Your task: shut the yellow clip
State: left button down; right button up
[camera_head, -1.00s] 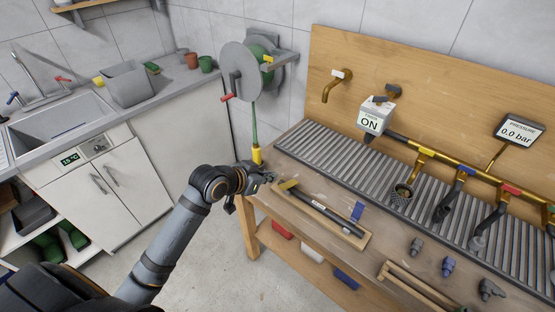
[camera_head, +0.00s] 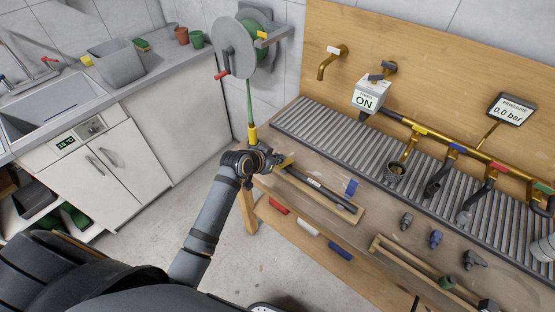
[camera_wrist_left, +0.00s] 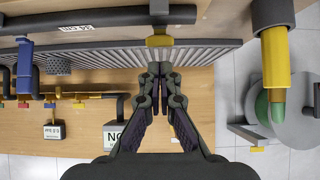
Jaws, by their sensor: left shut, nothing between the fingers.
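The yellow clip (camera_head: 286,162) is at the near left end of a wooden tray, by a dark tube (camera_head: 309,182). In the left wrist view the yellow clip (camera_wrist_left: 159,41) sits just beyond my fingertips; I cannot tell whether they touch. Whether the clip is open or shut is unclear. My left gripper (camera_head: 275,159) is shut and empty beside the clip; it also shows in the left wrist view (camera_wrist_left: 158,70). My right gripper is not in view.
A blue clip (camera_head: 351,187) stands farther along the tray. A hose reel (camera_head: 235,47) with a green hose and yellow end (camera_head: 252,133) hangs close behind my left wrist. Brass taps (camera_head: 410,142) line the slatted bench. Loose fittings (camera_head: 436,239) lie to the right.

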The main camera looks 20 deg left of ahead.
pick_arm(q)
jog(key=shift+s+a+f, duration=0.15)
jog(key=shift+s+f, duration=0.15)
jog(key=shift+f, duration=0.35)
jog(key=f+b, duration=0.1)
jog(key=b, duration=0.1)
jog(key=s+f+t+b, duration=0.1)
jog(key=f+b, duration=0.1)
jog(key=b, duration=0.1)
jog(key=shift+a+t+h, duration=0.2)
jog(key=shift+t+h, duration=0.1)
jog(key=shift+h, duration=0.1)
jog(key=t+b, duration=0.1)
jog(key=b, duration=0.2)
jog(key=shift+s+a+f+b, duration=0.1)
jog(key=shift+s+f+b, duration=0.2)
jog(key=shift+s+f, duration=0.1)
jog(key=shift+r+t+h, duration=0.3)
jog(key=shift+r+t, duration=0.1)
jog(key=shift+r, duration=0.15)
jog(key=shift+w+r+p, duration=0.1)
jog(key=shift+p, duration=0.2)
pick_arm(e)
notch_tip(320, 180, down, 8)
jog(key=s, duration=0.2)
pick_arm(q)
jog(key=shift+r, duration=0.1)
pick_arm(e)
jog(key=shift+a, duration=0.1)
